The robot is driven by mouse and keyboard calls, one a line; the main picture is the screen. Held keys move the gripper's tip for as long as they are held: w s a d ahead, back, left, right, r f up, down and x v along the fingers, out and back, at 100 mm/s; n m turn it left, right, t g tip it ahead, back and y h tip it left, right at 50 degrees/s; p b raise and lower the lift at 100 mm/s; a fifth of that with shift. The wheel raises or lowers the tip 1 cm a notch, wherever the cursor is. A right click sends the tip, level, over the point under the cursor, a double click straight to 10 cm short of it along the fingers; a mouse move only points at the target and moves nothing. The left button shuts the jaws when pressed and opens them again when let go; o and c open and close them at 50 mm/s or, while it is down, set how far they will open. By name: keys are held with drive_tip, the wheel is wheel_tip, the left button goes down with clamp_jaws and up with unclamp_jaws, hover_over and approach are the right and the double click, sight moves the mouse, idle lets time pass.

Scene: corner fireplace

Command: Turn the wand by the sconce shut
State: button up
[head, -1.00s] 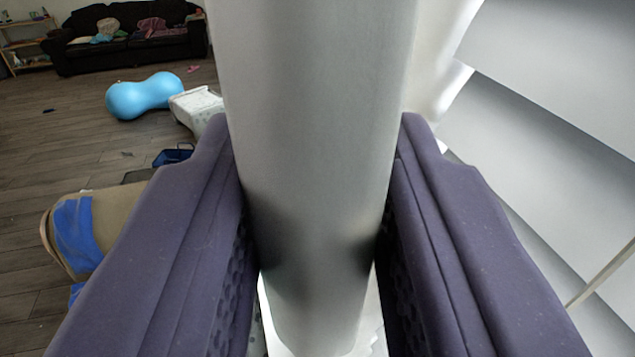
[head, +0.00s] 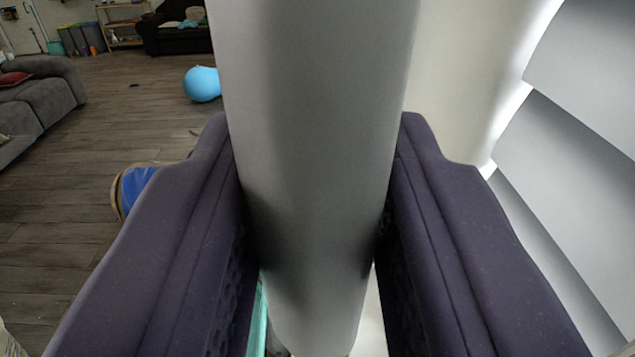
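A smooth grey rod, the wand (head: 315,60), runs close up from the top to the bottom of the head view. My gripper (head: 315,128) has its two purple fingers on either side of it, pressed against its sides, so it is shut on the wand. The wand's ends are out of view. Grey blind slats (head: 575,150) fill the right side, overlapping and tilted, with bright light along their left edge. The sconce is not in view.
A pale upright surface (head: 465,70) stands between the wand and slats. At the left are a grey sofa (head: 38,100), a blue ball (head: 202,84), a dark couch (head: 175,38) and a shelf (head: 122,22). The wooden floor (head: 110,115) between them is largely clear.

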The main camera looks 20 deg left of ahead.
drive_tip(key=o, duration=0.9)
drive_tip(key=shift+w, duration=0.1)
drive_tip(key=shift+o, duration=0.2)
drive_tip(key=v, duration=0.8)
drive_tip(key=shift+b, duration=0.45)
drive_tip(key=shift+w, duration=0.15)
